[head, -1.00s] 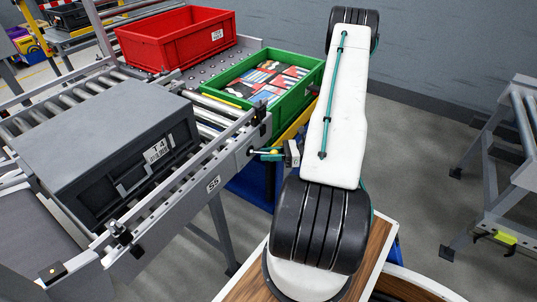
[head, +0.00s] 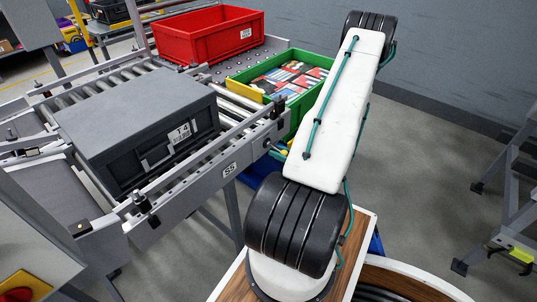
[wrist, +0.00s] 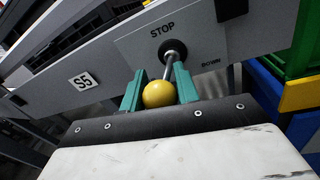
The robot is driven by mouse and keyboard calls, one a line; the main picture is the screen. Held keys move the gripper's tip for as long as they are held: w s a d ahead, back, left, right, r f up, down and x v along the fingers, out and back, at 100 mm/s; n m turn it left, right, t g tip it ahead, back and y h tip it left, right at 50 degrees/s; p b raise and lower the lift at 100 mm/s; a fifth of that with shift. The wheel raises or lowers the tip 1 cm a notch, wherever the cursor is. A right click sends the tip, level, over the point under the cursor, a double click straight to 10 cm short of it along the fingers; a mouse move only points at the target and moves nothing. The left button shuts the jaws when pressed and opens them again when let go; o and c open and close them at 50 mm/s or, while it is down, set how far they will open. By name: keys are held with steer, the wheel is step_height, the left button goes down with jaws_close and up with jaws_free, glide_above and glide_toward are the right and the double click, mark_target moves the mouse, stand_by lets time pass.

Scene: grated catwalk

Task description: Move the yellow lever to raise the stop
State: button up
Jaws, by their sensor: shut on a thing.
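The yellow lever has a round yellow knob (wrist: 158,94) on a thin metal rod that comes out of a dark boss on a grey plate (wrist: 205,33) marked STOP. The rod slopes down and left in the wrist view, and the word DOWN stands right of it. My gripper (wrist: 162,80) has its two green fingers closed around the knob and the rod, one on each side. In the head view my arm covers most of the gripper and lever. The stop itself cannot be made out.
A dark grey crate (head: 135,125) labelled T4 sits on the roller conveyor beside the rail marked S5 (head: 229,169). A green crate (head: 294,113) of packets and a red crate (head: 210,38) stand farther along. Open floor (head: 415,160) lies right of my arm.

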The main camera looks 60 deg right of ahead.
steer(key=o, duration=0.3)
steer(key=shift+w+a, duration=0.25)
steer(key=shift+a, duration=0.25)
steer(key=shift+w+a, duration=0.2)
steer(key=shift+a, duration=0.25)
steer(key=shift+o, duration=0.4)
steer(key=o, duration=0.6)
steer(key=shift+w, duration=0.1)
steer(key=shift+c, duration=0.2)
steer(key=shift+d, duration=0.1)
steer(key=shift+s, duration=0.2)
steer(key=s, duration=0.7)
steer(key=shift+s, duration=0.35)
steer(key=shift+f, duration=0.1)
